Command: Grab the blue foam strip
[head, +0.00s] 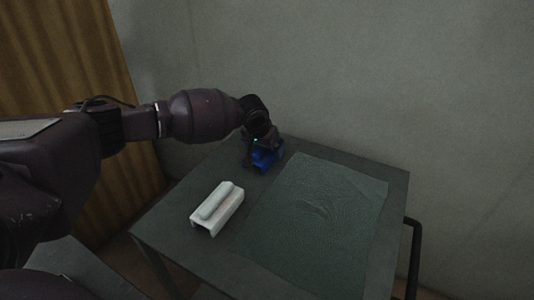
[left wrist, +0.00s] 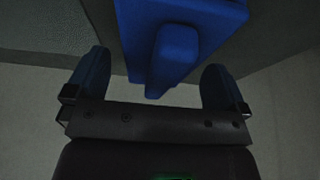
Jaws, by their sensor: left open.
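The blue foam strip (head: 264,158) is at the back left of the table in the head view, largely covered by my left gripper (head: 262,165). In the left wrist view the blue foam strip (left wrist: 180,40) is a wide block with a narrower raised ridge. The ridge lies between the two spread fingers of my left gripper (left wrist: 160,82), with a gap on each side. My left gripper is open. My right gripper is not seen in either view.
A textured green-grey mat (head: 318,215) covers the right part. A wall (head: 350,80) stands behind, and a dark rail (head: 414,255) is at the right edge.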

